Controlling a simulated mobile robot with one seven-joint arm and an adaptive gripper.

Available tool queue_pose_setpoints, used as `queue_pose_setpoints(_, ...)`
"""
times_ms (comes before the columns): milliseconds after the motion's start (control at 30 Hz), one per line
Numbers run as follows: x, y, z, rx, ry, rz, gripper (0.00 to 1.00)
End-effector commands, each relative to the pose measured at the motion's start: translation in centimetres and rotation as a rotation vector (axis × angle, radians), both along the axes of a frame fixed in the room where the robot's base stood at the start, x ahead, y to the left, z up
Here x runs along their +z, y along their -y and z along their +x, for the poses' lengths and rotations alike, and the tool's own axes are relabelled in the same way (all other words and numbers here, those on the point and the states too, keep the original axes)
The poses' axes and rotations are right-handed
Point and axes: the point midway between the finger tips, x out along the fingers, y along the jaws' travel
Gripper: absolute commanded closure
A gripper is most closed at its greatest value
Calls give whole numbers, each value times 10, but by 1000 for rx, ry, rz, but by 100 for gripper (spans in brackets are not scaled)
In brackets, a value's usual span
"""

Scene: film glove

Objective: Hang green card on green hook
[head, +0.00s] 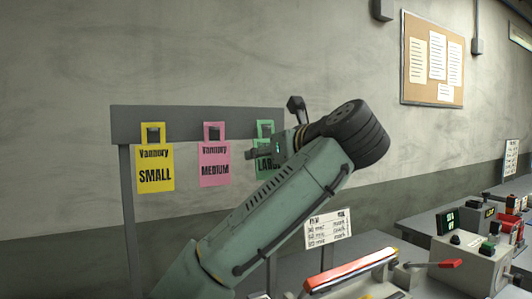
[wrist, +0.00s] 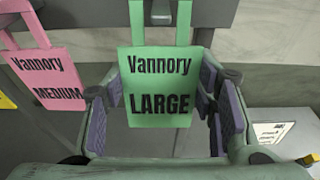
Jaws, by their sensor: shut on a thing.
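The green card (wrist: 160,88), marked "Vannory LARGE", is upright between the fingers of my gripper (wrist: 163,115) in the wrist view. My gripper is shut on it. In the head view the card (head: 263,128) is at the right end of the grey rail, partly hidden by my gripper (head: 265,151) and arm. A hook (wrist: 162,10) shows inside the card's top loop in the wrist view. I cannot tell whether the loop rests on it, and its green colour is not clear.
The yellow SMALL card (head: 155,172) and pink MEDIUM card (head: 215,167) hang to the left on the grey rail (head: 180,123). The pink card (wrist: 48,78) is close to my gripper. A bench with devices (head: 475,255) stands at the right.

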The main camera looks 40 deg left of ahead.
Motion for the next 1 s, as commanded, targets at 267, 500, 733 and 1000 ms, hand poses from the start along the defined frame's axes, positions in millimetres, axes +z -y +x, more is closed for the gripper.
queue_pose_setpoints(267, 0, 0, 0, 0, 0, 0, 59)
queue_pose_setpoints(500, 0, 0, 0, 0, 0, 0, 47)
queue_pose_setpoints(733, 0, 0, 0, 0, 0, 1, 32)
queue_pose_setpoints(1000, 0, 0, 0, 0, 0, 0, 25)
